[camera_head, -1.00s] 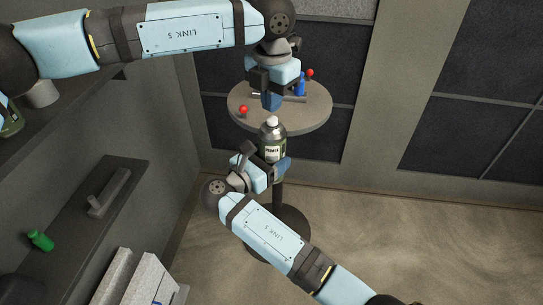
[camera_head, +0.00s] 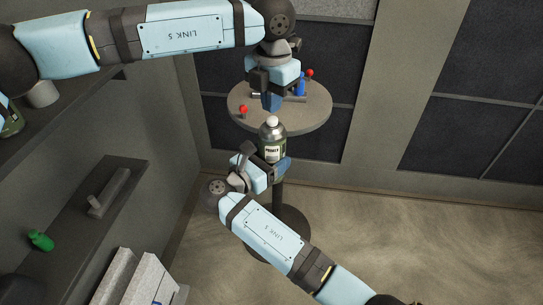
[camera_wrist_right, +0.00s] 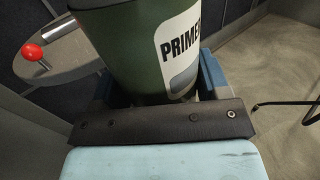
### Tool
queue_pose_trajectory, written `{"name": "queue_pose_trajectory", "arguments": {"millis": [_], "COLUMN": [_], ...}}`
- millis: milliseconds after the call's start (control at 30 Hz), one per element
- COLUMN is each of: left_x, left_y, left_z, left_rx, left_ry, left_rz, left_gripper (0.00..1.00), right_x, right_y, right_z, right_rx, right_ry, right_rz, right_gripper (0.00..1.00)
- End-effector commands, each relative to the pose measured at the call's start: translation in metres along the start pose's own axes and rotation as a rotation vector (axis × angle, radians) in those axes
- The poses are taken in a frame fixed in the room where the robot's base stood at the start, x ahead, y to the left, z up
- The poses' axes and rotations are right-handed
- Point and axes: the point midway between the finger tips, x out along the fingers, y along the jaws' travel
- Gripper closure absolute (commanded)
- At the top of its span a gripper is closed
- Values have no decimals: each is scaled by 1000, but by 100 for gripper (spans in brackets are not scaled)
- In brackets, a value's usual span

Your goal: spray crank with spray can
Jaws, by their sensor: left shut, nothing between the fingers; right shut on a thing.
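The spray can (camera_head: 273,135) is dark green with a white nozzle and a label reading PRIMER. My right gripper (camera_head: 277,168) is shut on the can and holds it upright at the near edge of the round table. The can also fills the middle of the right wrist view (camera_wrist_right: 140,45). My left gripper (camera_head: 271,101) is shut and empty, pointing down over the table just above the can's nozzle. A crank with a red knob (camera_head: 243,109) lies on the table, partly hidden behind my left gripper; a red knob also shows in the right wrist view (camera_wrist_right: 33,53).
The round grey table (camera_head: 314,117) stands on a single post. A blue bottle (camera_head: 300,86) and another red knob (camera_head: 309,73) are at its back. The floor at right is clear.

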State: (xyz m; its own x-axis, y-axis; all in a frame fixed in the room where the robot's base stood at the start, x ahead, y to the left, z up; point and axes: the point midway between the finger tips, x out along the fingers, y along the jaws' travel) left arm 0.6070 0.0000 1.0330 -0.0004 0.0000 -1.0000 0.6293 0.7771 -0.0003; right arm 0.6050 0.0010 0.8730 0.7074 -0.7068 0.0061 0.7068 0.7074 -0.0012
Motion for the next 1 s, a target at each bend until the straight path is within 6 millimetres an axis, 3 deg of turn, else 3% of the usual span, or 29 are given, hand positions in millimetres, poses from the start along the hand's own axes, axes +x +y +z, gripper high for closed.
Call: {"name": "queue_pose_trajectory", "arguments": {"millis": [1000], "left_x": [28], "left_y": [0], "left_z": [0], "left_rx": [0], "left_ry": [1], "left_rz": [0], "left_gripper": [100], "right_x": [0], "right_y": [0], "right_z": [1], "right_rx": [2], "right_ry": [-1], "right_rz": [0], "right_gripper": [59]}}
